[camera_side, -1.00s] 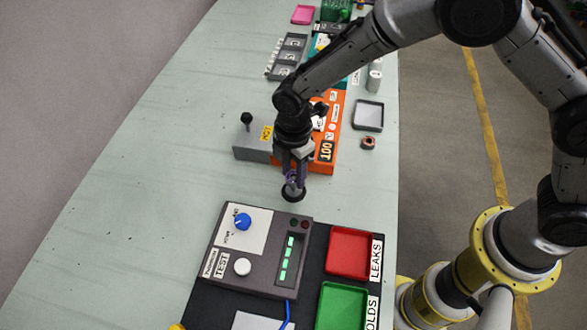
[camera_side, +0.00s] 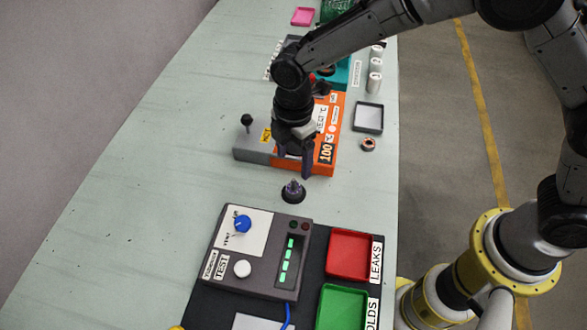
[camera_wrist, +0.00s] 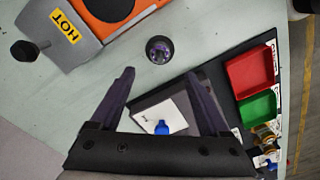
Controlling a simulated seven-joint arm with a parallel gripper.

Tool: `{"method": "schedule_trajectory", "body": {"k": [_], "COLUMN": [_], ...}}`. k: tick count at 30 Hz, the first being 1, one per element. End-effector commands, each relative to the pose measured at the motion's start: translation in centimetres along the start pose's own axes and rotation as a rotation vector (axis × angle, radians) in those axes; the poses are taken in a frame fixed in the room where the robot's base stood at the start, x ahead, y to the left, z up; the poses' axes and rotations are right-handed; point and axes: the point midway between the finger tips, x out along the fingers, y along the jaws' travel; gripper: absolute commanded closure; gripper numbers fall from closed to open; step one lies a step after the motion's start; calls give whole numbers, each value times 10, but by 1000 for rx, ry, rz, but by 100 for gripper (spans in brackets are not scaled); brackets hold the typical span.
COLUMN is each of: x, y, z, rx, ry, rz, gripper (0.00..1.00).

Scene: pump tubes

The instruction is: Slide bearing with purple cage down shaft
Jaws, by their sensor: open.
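The shaft with the purple-caged bearing (camera_side: 293,189) stands upright on a dark round base on the table. It also shows in the wrist view (camera_wrist: 159,50), seen from above as a dark ring with a purple middle. How far down the shaft the bearing sits is too small to tell. My gripper (camera_side: 301,170) is above and just behind the shaft, apart from it. In the wrist view my gripper (camera_wrist: 163,85) has its two fingers spread wide with nothing between them.
The orange heater (camera_side: 325,135) marked 100, with a grey HOT block (camera_side: 252,143), stands behind the shaft. The grey test box (camera_side: 262,250) with a blue knob is in front. A red tray (camera_side: 350,253) and green tray (camera_side: 342,306) lie right. The table's left is clear.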

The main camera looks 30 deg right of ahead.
Motion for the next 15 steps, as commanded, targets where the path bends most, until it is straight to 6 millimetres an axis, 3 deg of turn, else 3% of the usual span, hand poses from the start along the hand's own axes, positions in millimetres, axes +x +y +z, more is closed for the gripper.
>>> {"method": "schedule_trajectory", "body": {"k": [6,15], "x": [-46,-76], "y": [1,0], "z": [0,0], "rx": [0,0], "ry": [2,0], "rz": [5,1], "gripper": [21,21]}}
